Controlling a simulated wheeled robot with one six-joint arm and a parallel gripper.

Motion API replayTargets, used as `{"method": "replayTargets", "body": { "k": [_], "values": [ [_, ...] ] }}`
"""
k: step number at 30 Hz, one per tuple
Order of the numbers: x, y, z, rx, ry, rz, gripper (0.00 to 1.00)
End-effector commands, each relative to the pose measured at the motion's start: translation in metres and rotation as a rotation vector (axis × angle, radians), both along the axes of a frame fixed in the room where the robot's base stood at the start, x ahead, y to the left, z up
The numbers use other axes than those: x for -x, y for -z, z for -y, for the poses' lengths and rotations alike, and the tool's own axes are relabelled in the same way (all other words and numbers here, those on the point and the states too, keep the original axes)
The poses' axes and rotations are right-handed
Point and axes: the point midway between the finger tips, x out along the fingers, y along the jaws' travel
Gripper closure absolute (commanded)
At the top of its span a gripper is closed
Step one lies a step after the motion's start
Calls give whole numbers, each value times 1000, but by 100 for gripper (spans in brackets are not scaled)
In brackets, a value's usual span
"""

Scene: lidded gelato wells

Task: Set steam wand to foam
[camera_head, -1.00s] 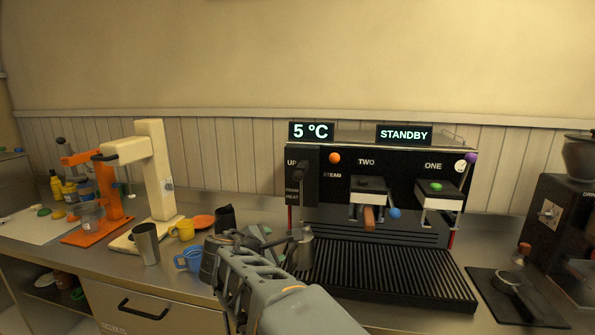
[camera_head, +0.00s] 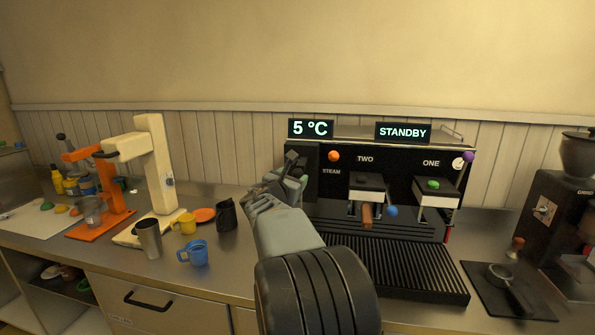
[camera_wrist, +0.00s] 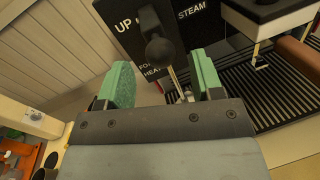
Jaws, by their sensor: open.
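The espresso machine (camera_head: 400,165) stands on the counter with "5 °C" and "STANDBY" displays on top. In the wrist view, its black steam lever with a round knob (camera_wrist: 160,52) sticks out from the panel (camera_wrist: 127,45) marked "UP", with smaller lettering below that is partly covered. My gripper (camera_head: 293,172) is at the machine's left front, hiding the lever in the head view. In the wrist view my gripper (camera_wrist: 162,82) is open, its green fingers on either side of the knob. Whether they touch it cannot be told. A thin metal wand (camera_wrist: 175,82) shows below the knob.
A dark pitcher (camera_head: 227,216), a blue mug (camera_head: 194,253), a yellow mug (camera_head: 184,224) and a metal cup (camera_head: 148,239) stand left of my arm. The drip grate (camera_head: 400,265) is clear. A grinder (camera_head: 560,215) stands at the right.

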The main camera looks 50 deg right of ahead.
Motion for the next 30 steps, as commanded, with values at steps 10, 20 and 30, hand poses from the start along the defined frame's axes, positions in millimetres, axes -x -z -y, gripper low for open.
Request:
{"method": "replayTargets", "body": {
  "k": [10,20,30],
  "values": [
    [-13,-1,35,-1,0,0,40],
    [-15,0,40,-2,0,2,40],
    [-15,0,39,-2,0,2,65]
  ]
}}
